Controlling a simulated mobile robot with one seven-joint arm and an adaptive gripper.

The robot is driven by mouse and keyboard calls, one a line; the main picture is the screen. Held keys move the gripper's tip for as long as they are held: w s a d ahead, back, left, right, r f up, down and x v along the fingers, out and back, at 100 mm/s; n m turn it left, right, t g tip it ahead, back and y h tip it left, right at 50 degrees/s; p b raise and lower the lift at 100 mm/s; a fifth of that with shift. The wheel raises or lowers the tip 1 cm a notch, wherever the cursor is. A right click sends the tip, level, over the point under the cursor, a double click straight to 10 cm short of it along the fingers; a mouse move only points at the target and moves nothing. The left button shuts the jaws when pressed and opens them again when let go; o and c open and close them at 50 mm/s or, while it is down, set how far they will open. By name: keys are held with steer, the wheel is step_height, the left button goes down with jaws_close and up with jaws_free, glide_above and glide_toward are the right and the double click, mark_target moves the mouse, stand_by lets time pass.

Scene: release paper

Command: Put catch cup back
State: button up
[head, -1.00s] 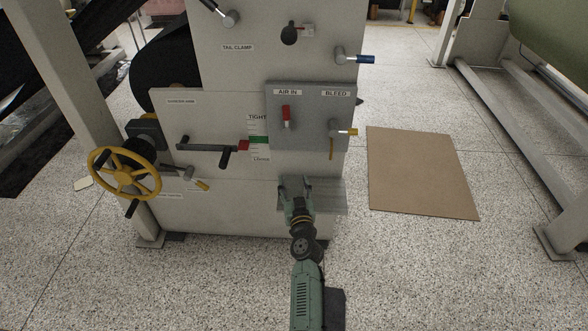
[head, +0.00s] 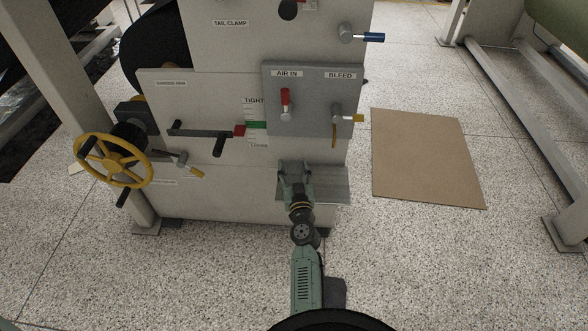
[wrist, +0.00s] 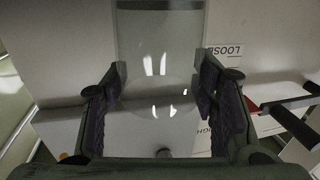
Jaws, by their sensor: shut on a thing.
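The catch cup (wrist: 160,65) is a clear, see-through cup between the two fingers of my gripper (wrist: 163,95) in the wrist view. The fingers are shut on its sides. In the head view my gripper (head: 295,168) is at the left part of a thin grey shelf (head: 332,186) low on the front of the machine. The cup is too clear and small to make out there. I cannot tell whether the cup touches the shelf.
Above the shelf is a grey panel (head: 310,105) with a red AIR IN lever (head: 285,97) and a yellow BLEED lever (head: 357,118). A crank handle (head: 200,133) and a yellow handwheel (head: 113,160) stick out at left. A brown board (head: 428,158) lies on the floor at right.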

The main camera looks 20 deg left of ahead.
steer(key=shift+f, duration=0.2)
steer(key=o, duration=1.2)
steer(key=shift+c, duration=0.2)
steer(key=shift+r, duration=0.25)
